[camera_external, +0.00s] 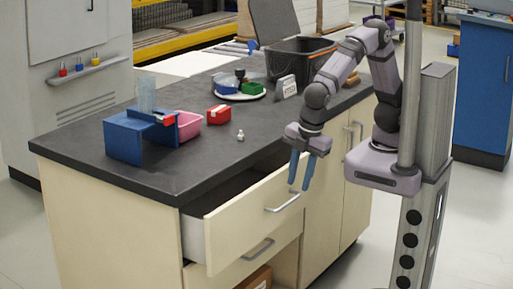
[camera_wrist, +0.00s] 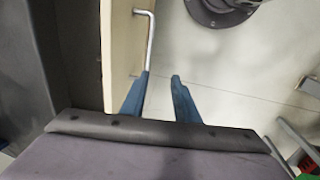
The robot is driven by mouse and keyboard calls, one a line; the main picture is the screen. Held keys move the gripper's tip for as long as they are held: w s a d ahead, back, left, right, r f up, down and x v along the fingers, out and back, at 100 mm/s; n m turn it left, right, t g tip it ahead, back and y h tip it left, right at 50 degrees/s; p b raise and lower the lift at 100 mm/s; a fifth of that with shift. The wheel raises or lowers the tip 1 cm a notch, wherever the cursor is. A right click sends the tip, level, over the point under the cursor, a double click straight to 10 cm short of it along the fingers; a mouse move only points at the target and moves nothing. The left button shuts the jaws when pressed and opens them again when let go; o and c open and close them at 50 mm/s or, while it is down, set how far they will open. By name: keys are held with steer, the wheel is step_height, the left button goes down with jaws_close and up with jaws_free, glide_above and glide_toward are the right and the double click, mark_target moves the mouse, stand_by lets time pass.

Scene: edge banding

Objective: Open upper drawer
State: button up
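The upper drawer (camera_external: 250,220) is pulled out from the counter, and its dark inside and white side wall show. Its front panel also shows in the wrist view (camera_wrist: 120,60). The drawer's silver bar handle (camera_external: 283,203) is on the front panel and also shows in the wrist view (camera_wrist: 150,38). My gripper (camera_external: 299,186) points down at the drawer front, near the handle's right end. Its two blue fingers (camera_wrist: 161,77) are apart with nothing between them. The left finger overlaps the near end of the handle; I cannot tell whether they touch.
A lower drawer handle (camera_external: 258,250) is below the open drawer. The dark countertop (camera_external: 240,165) holds a blue stand (camera_external: 125,138), a pink bin (camera_external: 188,125), a red box (camera_external: 219,114) and a black crate (camera_external: 290,65). Clear floor shows right of the drawer front in the wrist view.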

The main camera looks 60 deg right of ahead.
step_height(320, 180, down, 7)
steer(key=w+b, duration=0.1)
steer(key=shift+w+f, duration=0.15)
steer(key=shift+f, duration=0.05)
stand_by(0.5)
